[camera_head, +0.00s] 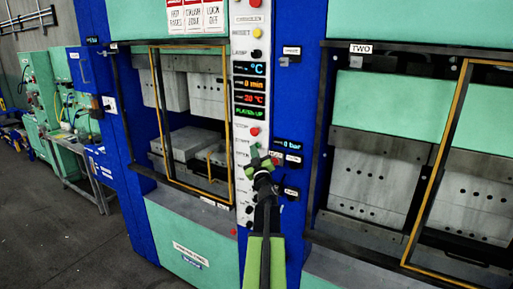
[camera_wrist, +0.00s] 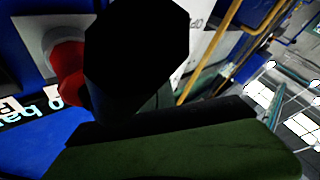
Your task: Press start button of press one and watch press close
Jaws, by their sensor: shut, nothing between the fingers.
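Press one (camera_head: 190,100) stands left of the white control column, with grey platens apart behind a yellow-framed guard. The column (camera_head: 246,190) carries several buttons and lamps, including a red one (camera_head: 254,131) and, lower, a green one (camera_head: 253,151) partly beside my gripper. My gripper (camera_head: 262,163) is shut and empty, raised in front of the column's lower part. In the wrist view a red button (camera_wrist: 70,75) in a grey collar is close, partly hidden by a black octagonal part. Whether my gripper touches any button is not clear.
A "0 bar" display (camera_head: 288,145) sits on the blue frame right of the column. Column displays (camera_head: 249,90) include "PLATEN UP". A press marked "TWO" (camera_head: 361,48) stands at the right. A bench (camera_head: 85,165) stands far left; the grey floor (camera_head: 60,235) there is clear.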

